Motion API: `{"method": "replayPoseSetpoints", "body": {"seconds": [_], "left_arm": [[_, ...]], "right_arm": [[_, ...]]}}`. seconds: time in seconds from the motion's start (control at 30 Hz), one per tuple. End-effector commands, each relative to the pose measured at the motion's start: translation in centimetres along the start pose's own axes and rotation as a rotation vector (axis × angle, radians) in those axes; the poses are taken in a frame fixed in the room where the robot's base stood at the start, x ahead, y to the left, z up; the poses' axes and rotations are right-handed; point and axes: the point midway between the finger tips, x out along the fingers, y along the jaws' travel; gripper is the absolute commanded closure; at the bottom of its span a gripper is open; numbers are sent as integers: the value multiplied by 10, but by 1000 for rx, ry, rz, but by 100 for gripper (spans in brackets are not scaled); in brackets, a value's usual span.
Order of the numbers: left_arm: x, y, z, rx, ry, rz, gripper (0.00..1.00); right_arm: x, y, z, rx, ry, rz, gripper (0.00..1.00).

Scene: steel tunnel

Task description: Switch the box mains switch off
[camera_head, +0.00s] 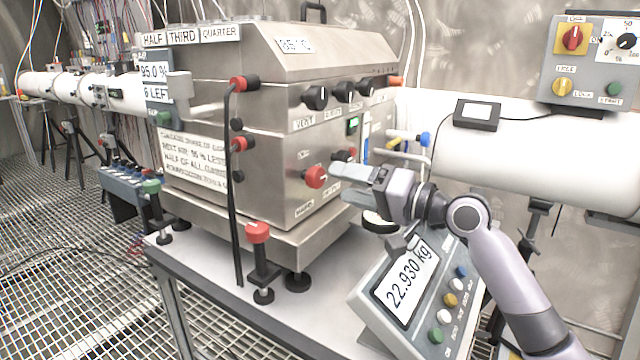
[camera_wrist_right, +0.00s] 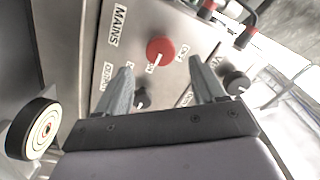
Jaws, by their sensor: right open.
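The box mains switch is a red round knob (camera_head: 315,177) on the front of the steel box (camera_head: 240,120). In the right wrist view the red knob (camera_wrist_right: 160,50) sits close to a "MAINS" label (camera_wrist_right: 118,22), and its white pointer mark faces down in the picture. Small lettering beside it is hard to read. My right gripper (camera_head: 340,181) is open and empty just right of the knob. In the wrist view its fingertips (camera_wrist_right: 160,68) lie either side of the knob, apparently short of it. My left gripper is not in view.
A scale display (camera_head: 405,285) reading 22.930 kg stands below my right arm. Black knobs (camera_head: 316,97) line the box above. A wall panel (camera_head: 590,60) at top right carries another red knob (camera_head: 572,38).

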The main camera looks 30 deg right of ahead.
Motion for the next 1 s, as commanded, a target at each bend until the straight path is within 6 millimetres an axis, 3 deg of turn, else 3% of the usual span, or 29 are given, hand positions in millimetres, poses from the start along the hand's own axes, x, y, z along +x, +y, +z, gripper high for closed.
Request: {"method": "replayPoseSetpoints", "body": {"seconds": [0.43, 0.87, 0.9, 1.0], "left_arm": [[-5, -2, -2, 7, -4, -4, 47], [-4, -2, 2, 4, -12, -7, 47], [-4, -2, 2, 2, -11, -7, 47], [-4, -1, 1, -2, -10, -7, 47]], "right_arm": [[55, -2, -1, 2, -1, -1, 31], [65, 0, 0, -1, -2, 1, 31], [65, 0, 0, -1, -2, 1, 34], [65, -1, 0, -1, -2, 1, 66]]}}
